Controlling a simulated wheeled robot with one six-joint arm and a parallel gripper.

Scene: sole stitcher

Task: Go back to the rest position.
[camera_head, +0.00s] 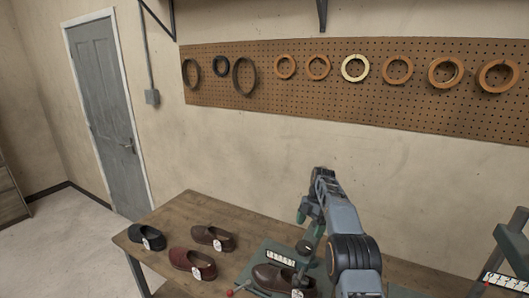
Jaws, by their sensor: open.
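My arm reaches up from the bottom, and my gripper (321,181) is at its far end, small in the view. It is open, with nothing seen in it. It appears in front of the green stitching machine (304,209) and overlaps its upper part. I cannot tell the distance between them. A brown shoe (271,277) with a white tag sits at the machine's base, partly cut off by the lower edge. My arm hides part of the machine.
On the wooden bench (180,214) stand a black shoe (146,237), a dark red shoe (191,262) and a brown shoe (212,237), all tagged. A pegboard (340,88) with several rings hangs behind. Another green machine (514,240) stands at right. Open floor (75,245) lies left.

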